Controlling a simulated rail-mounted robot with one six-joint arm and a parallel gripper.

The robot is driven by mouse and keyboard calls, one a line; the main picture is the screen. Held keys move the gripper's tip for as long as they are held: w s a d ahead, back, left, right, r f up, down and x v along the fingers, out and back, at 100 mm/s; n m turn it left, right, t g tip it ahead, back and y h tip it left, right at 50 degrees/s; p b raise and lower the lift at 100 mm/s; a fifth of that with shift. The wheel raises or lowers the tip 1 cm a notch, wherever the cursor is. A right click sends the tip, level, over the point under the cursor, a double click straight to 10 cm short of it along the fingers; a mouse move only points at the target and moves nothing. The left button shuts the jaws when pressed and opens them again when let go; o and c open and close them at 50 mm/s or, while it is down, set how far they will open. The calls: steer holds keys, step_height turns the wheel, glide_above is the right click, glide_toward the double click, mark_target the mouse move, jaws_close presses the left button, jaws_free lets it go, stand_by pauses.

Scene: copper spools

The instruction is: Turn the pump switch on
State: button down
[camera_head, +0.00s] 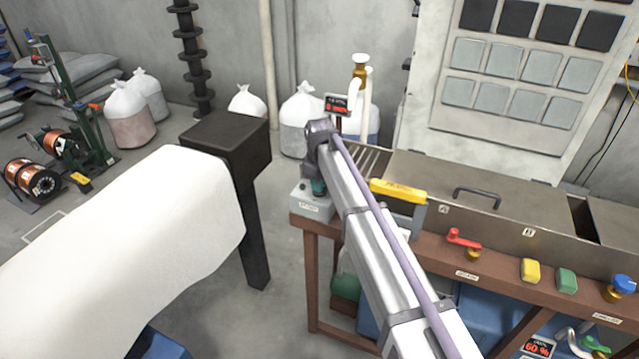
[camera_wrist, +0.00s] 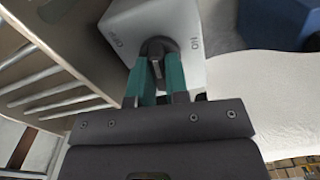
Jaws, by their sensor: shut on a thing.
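The pump switch is a light grey box (camera_head: 311,204) at the left end of the brown bench, with a small label on its front. In the wrist view the box (camera_wrist: 180,18) fills the upper middle, with OFF printed on its left and ON on its right. Its dark round knob (camera_wrist: 158,46) sits between these words. My gripper (camera_wrist: 159,62) has its two green fingers shut on the knob, one on each side. In the head view my gripper (camera_head: 318,187) is over the box and hides the knob. I cannot tell which word the knob points to.
A metal rack (camera_wrist: 50,85) is close on the left in the wrist view. A yellow-handled lever (camera_head: 397,191), a red valve handle (camera_head: 463,238) and yellow and green buttons lie along the bench to the right. A white-covered form (camera_head: 120,260) stands at left.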

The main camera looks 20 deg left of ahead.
steer(key=m, duration=1.2)
steer(key=shift+m, duration=2.2)
steer(key=c, duration=1.1)
jaws_free()
